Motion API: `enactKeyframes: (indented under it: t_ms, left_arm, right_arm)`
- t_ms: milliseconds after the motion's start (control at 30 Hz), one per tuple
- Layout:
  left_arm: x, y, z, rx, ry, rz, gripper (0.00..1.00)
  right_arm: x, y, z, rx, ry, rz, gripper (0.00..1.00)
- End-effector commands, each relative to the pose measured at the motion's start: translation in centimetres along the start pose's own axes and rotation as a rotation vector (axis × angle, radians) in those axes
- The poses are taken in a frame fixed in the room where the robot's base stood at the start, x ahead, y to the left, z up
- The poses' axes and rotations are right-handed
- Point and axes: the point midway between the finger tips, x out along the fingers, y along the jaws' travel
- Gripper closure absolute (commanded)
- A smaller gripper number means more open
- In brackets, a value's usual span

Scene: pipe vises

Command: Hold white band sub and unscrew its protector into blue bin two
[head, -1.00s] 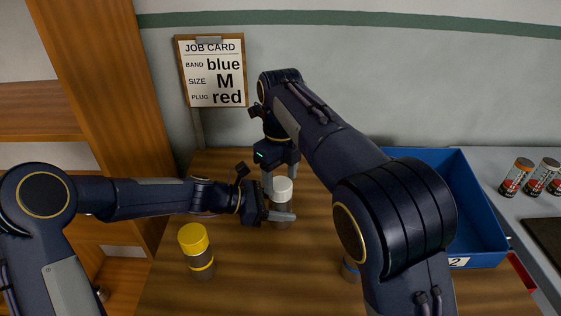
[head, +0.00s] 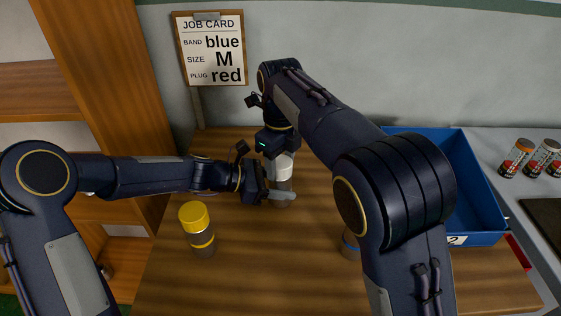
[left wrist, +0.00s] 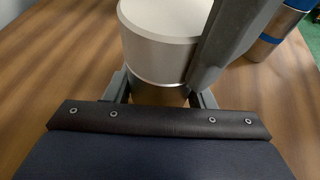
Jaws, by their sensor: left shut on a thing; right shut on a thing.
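The white band sub (head: 280,185) stands upright on the wooden table, a grey cylinder with a white protector (head: 283,167) on top. My left gripper (head: 282,194) is shut on the sub's grey body from the left, low down. My right gripper (head: 281,164) comes from above, its fingers around the white protector, shut on it. The left wrist view shows the white protector (left wrist: 160,45) close up, with a grey finger along its right side. The blue bin two (head: 477,190), labelled 2, stands at the right, partly hidden by my right arm.
A yellow-capped sub (head: 197,225) stands at the left front. A blue-banded sub (head: 350,244) is partly hidden behind my right arm. A job card (head: 211,50) hangs at the back.

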Motion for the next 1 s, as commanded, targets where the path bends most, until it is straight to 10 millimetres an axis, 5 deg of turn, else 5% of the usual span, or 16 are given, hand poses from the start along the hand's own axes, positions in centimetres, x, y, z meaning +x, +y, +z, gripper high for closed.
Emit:
enactKeyframes:
  t_ms: [1000]
  left_arm:
    - [-0.03,0.02,0.02,0.001,0.000,0.000,1.00]
  right_arm:
    - [-0.22,-0.12,-0.01,-2.779,-0.001,-0.003,0.78]
